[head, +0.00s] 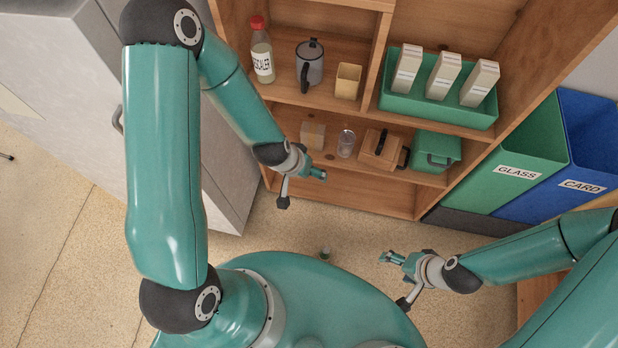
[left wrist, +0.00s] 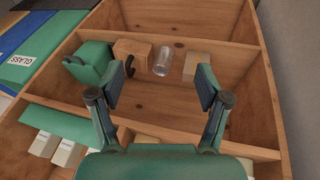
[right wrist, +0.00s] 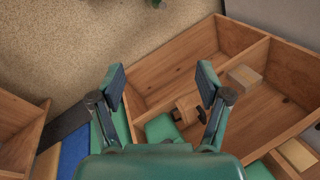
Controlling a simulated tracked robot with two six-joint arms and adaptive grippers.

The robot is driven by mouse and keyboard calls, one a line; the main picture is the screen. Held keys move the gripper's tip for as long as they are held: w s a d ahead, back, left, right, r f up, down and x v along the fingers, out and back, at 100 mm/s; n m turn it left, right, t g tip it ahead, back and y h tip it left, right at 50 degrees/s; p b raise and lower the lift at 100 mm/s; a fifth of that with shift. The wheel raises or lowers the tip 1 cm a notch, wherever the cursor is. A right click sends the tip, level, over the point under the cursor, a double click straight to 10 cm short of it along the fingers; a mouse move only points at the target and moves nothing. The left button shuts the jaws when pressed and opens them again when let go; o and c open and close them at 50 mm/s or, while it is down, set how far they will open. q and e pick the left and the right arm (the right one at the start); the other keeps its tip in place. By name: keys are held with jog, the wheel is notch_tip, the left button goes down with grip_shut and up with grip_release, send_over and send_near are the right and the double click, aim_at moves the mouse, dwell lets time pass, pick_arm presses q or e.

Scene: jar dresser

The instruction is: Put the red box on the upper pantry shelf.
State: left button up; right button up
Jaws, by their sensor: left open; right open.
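I see no red box in any view. The wooden pantry shelving (head: 385,40) stands at the back with several compartments. Its upper shelf in the head view holds a bottle with a red cap (head: 262,52), a grey jug (head: 309,65) and a small tan box (head: 348,82). My left gripper (head: 311,174) is open and empty in front of the lower shelf; its open fingers also show in the left wrist view (left wrist: 160,90). My right gripper (head: 392,258) is open and empty above the floor, in front of the shelving; its fingers show in the right wrist view (right wrist: 160,90).
A green tray (head: 437,109) with three white cartons sits right of the jug. The lower shelf holds a pale box (head: 312,134), a glass jar (head: 346,144), a wooden box (head: 380,150) and a green box (head: 436,151). Green (head: 516,165) and blue (head: 590,150) bins stand right.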

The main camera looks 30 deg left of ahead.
pick_arm(q)
jog(key=s+d+f+g+h, duration=0.1)
jog(key=s+d+f, duration=0.1)
jog(key=s, duration=0.3)
jog(key=s+d+f+g, duration=0.2)
jog(key=s+d+f, duration=0.1)
jog(key=s, duration=0.3)
jog(key=shift+d+f+h, duration=0.3)
jog(key=shift+d+h, duration=0.1)
jog(key=shift+w, duration=0.1)
